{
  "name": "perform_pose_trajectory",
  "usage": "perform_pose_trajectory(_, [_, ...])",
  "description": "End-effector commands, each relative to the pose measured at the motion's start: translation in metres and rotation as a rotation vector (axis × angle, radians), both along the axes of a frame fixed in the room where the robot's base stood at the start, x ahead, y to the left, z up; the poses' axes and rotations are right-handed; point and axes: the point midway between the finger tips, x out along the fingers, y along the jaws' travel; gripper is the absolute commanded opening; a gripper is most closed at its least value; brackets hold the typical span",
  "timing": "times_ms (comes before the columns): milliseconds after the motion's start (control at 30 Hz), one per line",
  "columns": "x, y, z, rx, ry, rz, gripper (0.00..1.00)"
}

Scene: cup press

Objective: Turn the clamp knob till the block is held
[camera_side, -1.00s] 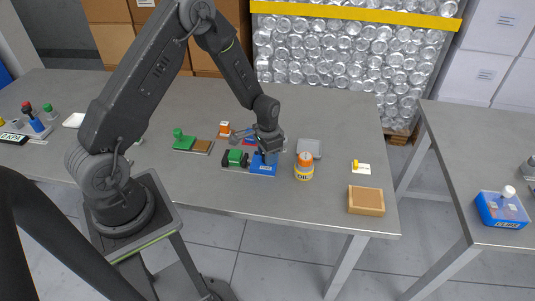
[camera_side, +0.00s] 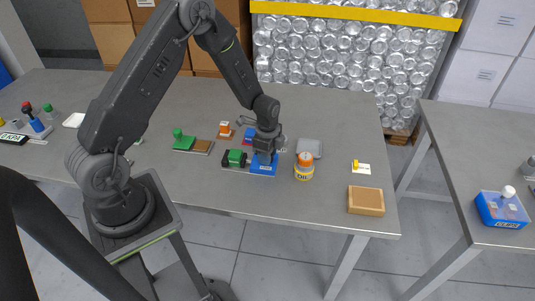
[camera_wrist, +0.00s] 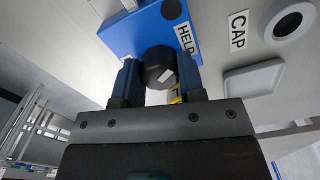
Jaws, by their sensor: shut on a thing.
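A blue clamp body (camera_wrist: 145,28) with a HELD label shows at the top of the wrist view. A black faceted knob (camera_wrist: 158,65) with a pale mark on it sits between my fingers. My gripper (camera_wrist: 160,80) is shut on this knob, one blue-padded finger on each side. In the side view my gripper (camera_side: 266,153) points down over the blue clamp (camera_side: 264,168). A green piece with black ends (camera_side: 234,158) stands just left of the clamp. The knob is hidden by my gripper in the side view, and whether the block is held cannot be told.
An orange-capped oil jar (camera_side: 304,168) stands close on the right, with a grey pad (camera_side: 310,148) behind it. A green-and-brown item (camera_side: 192,144) lies left. The front table edge is clear.

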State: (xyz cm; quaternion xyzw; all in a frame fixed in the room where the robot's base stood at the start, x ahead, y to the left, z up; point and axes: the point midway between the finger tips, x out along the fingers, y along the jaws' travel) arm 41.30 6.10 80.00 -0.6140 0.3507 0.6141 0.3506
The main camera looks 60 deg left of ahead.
Motion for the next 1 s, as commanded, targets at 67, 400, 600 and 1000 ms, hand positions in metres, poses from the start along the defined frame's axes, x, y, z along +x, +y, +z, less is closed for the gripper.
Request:
perform_pose_trajectory(67, [0.0001, 0.0001, 0.0003, 0.0, 0.0, -0.047, 0.13])
perform_pose_trajectory(400, [0.0001, 0.0001, 0.0003, 0.0, 0.0, -0.167, 0.13])
perform_pose_trajectory(600, [0.0001, 0.0002, 0.0003, 0.0, 0.0, -0.185, 0.13])
perform_pose_trajectory(1000, [0.0001, 0.0002, 0.0003, 0.0, 0.0, -0.185, 0.45])
